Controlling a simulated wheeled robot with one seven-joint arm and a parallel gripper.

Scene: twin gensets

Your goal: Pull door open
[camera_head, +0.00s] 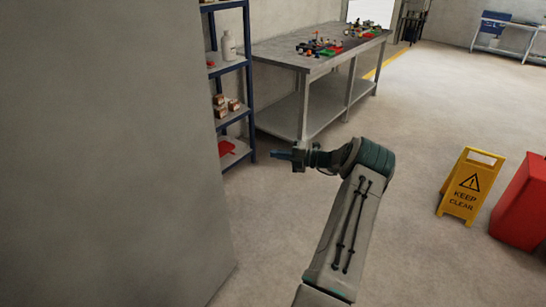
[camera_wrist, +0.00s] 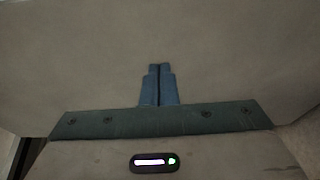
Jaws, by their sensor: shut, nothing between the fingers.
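My gripper (camera_head: 276,154) is at the end of my outstretched arm, pointing left, in the middle of the head view. In the wrist view its two blue fingers (camera_wrist: 159,86) are pressed together with nothing between them. Behind the fingers a plain grey-beige surface (camera_wrist: 80,50) fills the upper wrist view; I cannot tell how far off it is. A large flat grey surface (camera_head: 100,150) fills the left of the head view, and I cannot tell whether it is the door or a wall. No handle is visible in either view.
A blue shelf rack (camera_head: 250,70) with bottles and boxes stands just beyond the grey surface. A workbench (camera_head: 325,57) with small parts is behind it. A yellow keep-clear sign (camera_head: 470,186) and a red box (camera_head: 522,205) stand at right. The floor between is clear.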

